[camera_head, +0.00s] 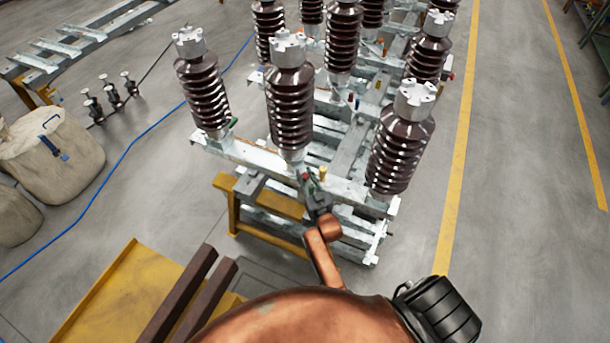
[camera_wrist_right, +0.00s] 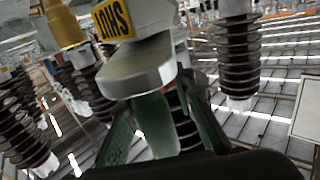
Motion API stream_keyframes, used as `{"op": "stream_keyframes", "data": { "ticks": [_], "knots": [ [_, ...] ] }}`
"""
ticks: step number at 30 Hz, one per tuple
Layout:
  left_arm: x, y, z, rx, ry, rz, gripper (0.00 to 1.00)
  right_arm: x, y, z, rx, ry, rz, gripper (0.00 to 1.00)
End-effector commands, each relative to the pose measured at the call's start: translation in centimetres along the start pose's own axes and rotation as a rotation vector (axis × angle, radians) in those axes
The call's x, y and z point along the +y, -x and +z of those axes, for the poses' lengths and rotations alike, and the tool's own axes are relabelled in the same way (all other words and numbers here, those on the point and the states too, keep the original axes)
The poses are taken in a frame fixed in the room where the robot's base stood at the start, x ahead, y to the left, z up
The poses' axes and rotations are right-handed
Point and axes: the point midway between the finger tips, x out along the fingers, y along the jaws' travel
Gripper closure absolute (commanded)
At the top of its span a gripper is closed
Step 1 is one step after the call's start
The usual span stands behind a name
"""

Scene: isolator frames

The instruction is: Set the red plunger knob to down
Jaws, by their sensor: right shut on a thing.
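The red plunger knob (camera_head: 306,176) shows as a small red spot on the near crossbeam of the isolator frame, below the middle front insulator. My right gripper (camera_head: 317,194) reaches it from the front and is shut on it. In the right wrist view, a strip of red (camera_wrist_right: 173,101) shows between the green fingers (camera_wrist_right: 160,125). A rounded grey metal part (camera_wrist_right: 140,70) hides most of the knob there, so I cannot tell its height. My left gripper is not in view.
Brown ribbed insulators (camera_head: 290,110) stand close around my right gripper. A yellow-black label (camera_wrist_right: 113,18) is near the fingers. A yellow stand (camera_head: 232,205) is below left. The floor on the right is clear.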

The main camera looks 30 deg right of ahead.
Motion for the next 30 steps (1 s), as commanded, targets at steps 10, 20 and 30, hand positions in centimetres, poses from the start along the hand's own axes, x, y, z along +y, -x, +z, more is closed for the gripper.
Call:
{"op": "stream_keyframes", "data": {
  "ticks": [10, 20, 30],
  "knots": [
    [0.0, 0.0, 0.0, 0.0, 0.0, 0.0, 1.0, 0.0, 0.2, 0.5, -0.011, -0.002, 0.001, 0.58],
    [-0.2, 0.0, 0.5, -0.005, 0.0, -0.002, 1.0, 0.0, 0.1, 0.0, -0.007, -0.001, 0.0, 0.58],
    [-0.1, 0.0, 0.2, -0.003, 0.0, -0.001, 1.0, 0.1, 0.1, -5.8, -0.005, 0.0, 0.001, 0.58]
  ]
}}
